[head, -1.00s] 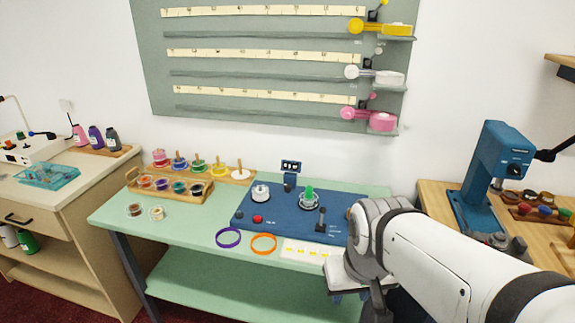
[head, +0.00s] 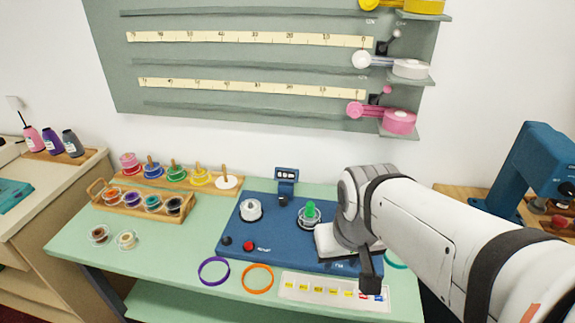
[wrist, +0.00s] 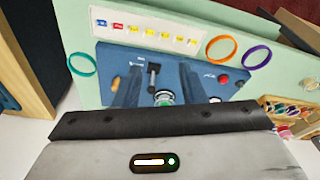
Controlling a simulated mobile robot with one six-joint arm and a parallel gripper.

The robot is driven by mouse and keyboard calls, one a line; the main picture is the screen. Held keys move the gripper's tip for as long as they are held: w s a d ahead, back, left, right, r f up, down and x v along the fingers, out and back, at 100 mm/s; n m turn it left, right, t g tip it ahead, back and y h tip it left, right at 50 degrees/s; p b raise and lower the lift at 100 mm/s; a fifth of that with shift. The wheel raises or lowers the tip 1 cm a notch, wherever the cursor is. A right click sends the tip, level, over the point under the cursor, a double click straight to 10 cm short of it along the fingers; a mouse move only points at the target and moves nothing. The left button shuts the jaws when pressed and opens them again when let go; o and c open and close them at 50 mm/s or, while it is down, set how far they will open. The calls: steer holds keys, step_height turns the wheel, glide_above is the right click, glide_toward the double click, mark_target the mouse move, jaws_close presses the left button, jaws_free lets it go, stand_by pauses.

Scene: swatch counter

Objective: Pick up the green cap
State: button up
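The green cap (head: 310,210) stands upright on a round, pale metal seat on the blue panel (head: 265,247). In the wrist view the cap (wrist: 164,97) shows only partly, low in the gap between my fingers, and the edge of my gripper body hides the rest. My gripper (wrist: 160,75) is open, with its two dark fingers apart and nothing visibly held. In the head view my wrist is just right of the cap, over the right part of the panel, and my fingertips cannot be made out clearly there.
A second round seat with a pale knob (head: 251,208) is left of the cap. A black lever (wrist: 153,72) rises from the panel near my fingers. Purple (head: 213,271) and orange (head: 257,278) rings and a label strip (head: 330,291) lie in front. A spool rack (head: 130,207) stands left.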

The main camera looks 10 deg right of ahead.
steer(key=shift+o, duration=0.7)
steer(key=shift+w, duration=0.2)
steer(key=shift+o, duration=0.3)
steer(key=w+d+m+h, duration=0.1)
steer(key=w+m, duration=0.1)
steer(key=w, duration=0.8)
steer(key=shift+f+m+b, duration=0.3)
steer(key=shift+m+b, duration=0.05)
steer(key=shift+m, duration=0.05)
steer(key=m+t+h, duration=0.1)
steer(key=m, duration=0.3)
glide_above(310, 205)
steer(key=s+a, duration=0.1)
step_height(310, 205, down, 6)
steer(key=x, duration=0.6)
steer(key=shift+s+f, duration=0.15)
steer(key=shift+s, duration=0.25)
steer(key=shift+w+f, duration=0.2)
steer(key=shift+f, duration=0.25)
steer(key=shift+h, duration=0.3)
steer(key=shift+c, duration=0.6)
steer(key=c, duration=0.9)
